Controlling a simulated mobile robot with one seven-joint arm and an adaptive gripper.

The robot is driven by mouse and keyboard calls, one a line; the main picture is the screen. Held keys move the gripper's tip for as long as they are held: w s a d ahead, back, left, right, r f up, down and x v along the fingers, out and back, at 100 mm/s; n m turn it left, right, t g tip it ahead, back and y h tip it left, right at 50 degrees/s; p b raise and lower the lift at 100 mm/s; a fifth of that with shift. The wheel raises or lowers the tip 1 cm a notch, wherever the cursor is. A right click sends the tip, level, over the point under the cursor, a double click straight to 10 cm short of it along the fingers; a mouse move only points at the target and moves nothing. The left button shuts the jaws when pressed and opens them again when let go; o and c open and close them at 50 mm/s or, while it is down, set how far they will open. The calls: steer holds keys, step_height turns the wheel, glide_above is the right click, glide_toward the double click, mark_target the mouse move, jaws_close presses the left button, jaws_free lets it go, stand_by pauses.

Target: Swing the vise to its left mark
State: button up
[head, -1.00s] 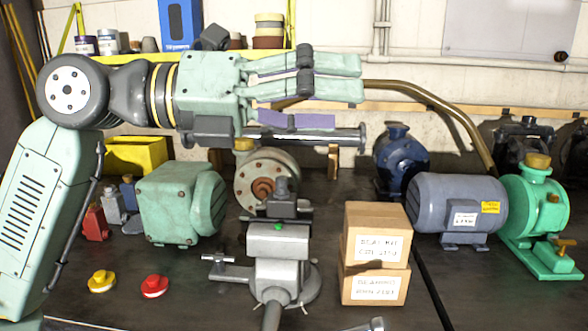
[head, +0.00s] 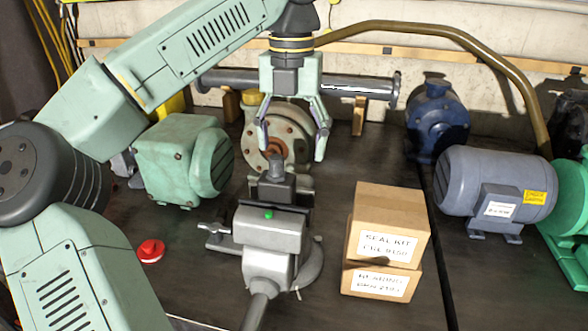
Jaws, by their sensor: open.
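The grey vise (head: 268,230) stands on the bench in the middle of the head view, on a round base. A green dot shows on its top, and its handle bar points toward the lower left. No left mark can be made out on the bench. My gripper (head: 292,150) hangs pointing down, above and behind the vise in the picture, in front of a round flanged pump. Its two fingers are spread apart with nothing between them that it holds. It appears apart from the vise.
Two stacked cardboard boxes (head: 388,235) stand close right of the vise. A green motor (head: 185,160) is to the left, and a red button (head: 150,251) is at front left. A grey-blue motor (head: 495,190) and a dark blue pump (head: 437,120) are at the right.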

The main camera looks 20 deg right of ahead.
step_height(320, 180, down, 7)
steer(key=shift+d+r+p, duration=0.1)
steer(key=shift+r+p, duration=0.1)
steer(key=shift+p, duration=0.3)
jaws_close()
stand_by(0.7)
